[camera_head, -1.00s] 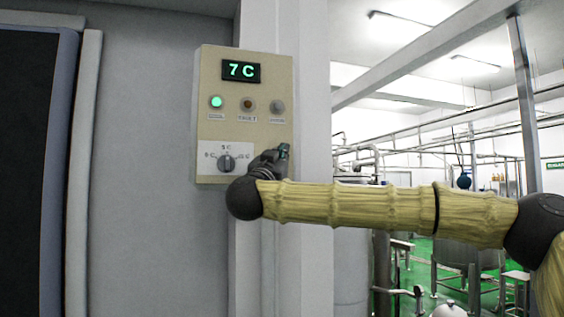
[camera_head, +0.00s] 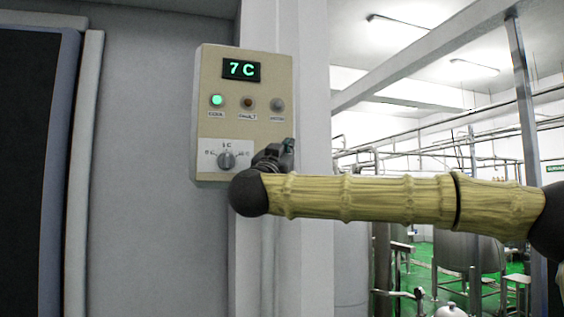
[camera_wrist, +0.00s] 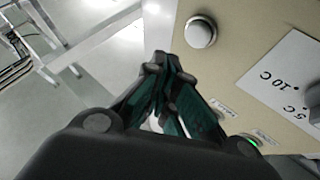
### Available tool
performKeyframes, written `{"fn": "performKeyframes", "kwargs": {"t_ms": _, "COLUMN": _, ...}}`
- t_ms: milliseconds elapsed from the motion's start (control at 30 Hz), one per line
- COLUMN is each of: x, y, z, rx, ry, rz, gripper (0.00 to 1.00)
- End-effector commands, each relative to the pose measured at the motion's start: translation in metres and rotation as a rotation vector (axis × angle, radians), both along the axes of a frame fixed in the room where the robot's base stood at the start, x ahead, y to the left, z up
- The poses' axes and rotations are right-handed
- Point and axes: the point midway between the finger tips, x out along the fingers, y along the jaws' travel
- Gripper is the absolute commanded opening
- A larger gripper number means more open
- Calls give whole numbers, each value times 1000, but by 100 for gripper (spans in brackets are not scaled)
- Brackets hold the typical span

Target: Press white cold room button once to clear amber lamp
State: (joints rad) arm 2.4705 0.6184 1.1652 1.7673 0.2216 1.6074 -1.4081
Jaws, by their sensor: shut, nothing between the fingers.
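The beige control panel (camera_head: 215,125) hangs on the grey wall. Its round amber lamp (camera_head: 248,103) looks dull brown, between a lit green lamp (camera_head: 216,100) and a grey round piece (camera_head: 277,105). In the wrist view, which shows the panel upside down, the round white button (camera_wrist: 199,32) is in plain sight; in the head view my arm end hides it. My gripper (camera_wrist: 162,60) is shut and empty. Its tips lie beside the button in the wrist view, near the panel's edge, and do not cover it. In the head view my gripper (camera_head: 287,148) is at the panel's lower right.
A display (camera_head: 241,70) reads 7 C. A selector knob (camera_head: 227,160) sits low on the panel, near the button, and also shows in the wrist view (camera_wrist: 314,95). A pale post stands right of the panel. Pipes and steel tanks (camera_head: 455,252) stand farther back.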

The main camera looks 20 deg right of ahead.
Motion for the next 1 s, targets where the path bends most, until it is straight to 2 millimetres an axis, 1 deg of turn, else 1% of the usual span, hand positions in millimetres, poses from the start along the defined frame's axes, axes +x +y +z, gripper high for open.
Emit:
{"fn": "performKeyframes", "kwargs": {"t_ms": 100, "x": -10, "y": 0, "z": -1, "rx": 0, "ry": -1, "rz": 0, "gripper": 0}}
{"fn": "performKeyframes", "kwargs": {"t_ms": 333, "x": -23, "y": -1, "z": 0, "rx": 0, "ry": -1, "rz": 0, "gripper": 0}}
{"fn": "performKeyframes", "kwargs": {"t_ms": 1000, "x": -23, "y": -1, "z": 0, "rx": 0, "ry": 1, "rz": 1, "gripper": 0}}
